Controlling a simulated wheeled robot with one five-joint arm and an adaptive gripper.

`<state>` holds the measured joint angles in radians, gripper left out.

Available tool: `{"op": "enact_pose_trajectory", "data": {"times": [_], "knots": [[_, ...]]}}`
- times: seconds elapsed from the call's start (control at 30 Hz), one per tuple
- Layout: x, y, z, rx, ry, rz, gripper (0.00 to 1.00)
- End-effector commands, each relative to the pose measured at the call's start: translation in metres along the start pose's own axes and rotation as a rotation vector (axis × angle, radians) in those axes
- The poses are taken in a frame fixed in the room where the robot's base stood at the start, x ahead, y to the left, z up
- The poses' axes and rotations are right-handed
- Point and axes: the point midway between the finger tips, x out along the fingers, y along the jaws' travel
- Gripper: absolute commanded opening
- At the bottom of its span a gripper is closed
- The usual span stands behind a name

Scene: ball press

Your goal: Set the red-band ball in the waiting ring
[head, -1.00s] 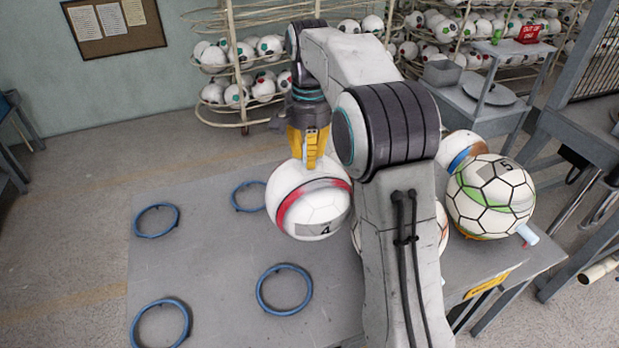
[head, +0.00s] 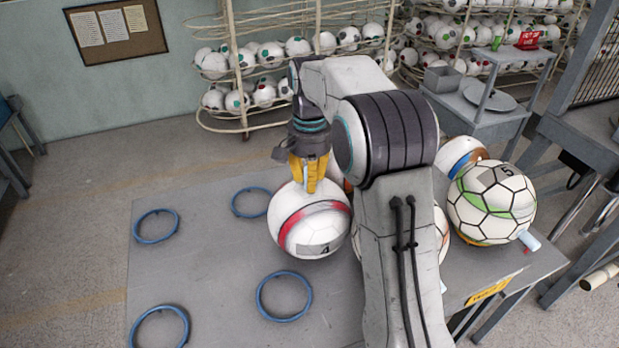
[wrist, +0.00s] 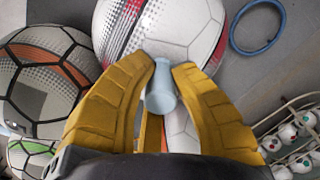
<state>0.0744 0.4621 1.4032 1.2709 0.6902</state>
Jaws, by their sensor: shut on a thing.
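The red-band ball (head: 312,238) is white with a red band and a dark panel marked 4. It also shows in the wrist view (wrist: 185,35). My gripper (head: 310,185), with yellow fingers, is above the ball and shut on a pale blue stub (wrist: 161,92) at its top. Several blue rings lie on the grey table (head: 215,265): far left (head: 156,226), back middle (head: 250,202), front middle (head: 284,296) and front left (head: 160,326). The ball is right of the back-middle ring, outside all of them. I cannot tell which is the waiting ring, or whether the ball touches the table.
A green-marked ball (head: 492,204) and a blue-and-orange ball (head: 462,156) are at the table's right. Other balls are partly hidden by my arm. Racks of balls (head: 262,70) and a grey cart (head: 490,100) stand behind. The table's left part is clear between rings.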

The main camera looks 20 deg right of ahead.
Motion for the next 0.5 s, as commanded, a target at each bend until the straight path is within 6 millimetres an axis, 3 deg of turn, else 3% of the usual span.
{"op": "enact_pose_trajectory", "data": {"times": [0.03,0.07,0.2,0.3,0.5], "knots": [[0.0017,-0.0001,-0.0001,0.0,0.001,-0.001,0.0],[0.0025,0.0001,0.0001,0.0,0.0,0.0,0.22],[0.0018,0.0001,0.0001,0.0,-0.001,0.0,0.35],[0.0017,0.0001,0.0001,0.0,0.0,0.0,0.41],[0.0013,0.0,0.0,0.0,0.0,0.0,0.41]]}}
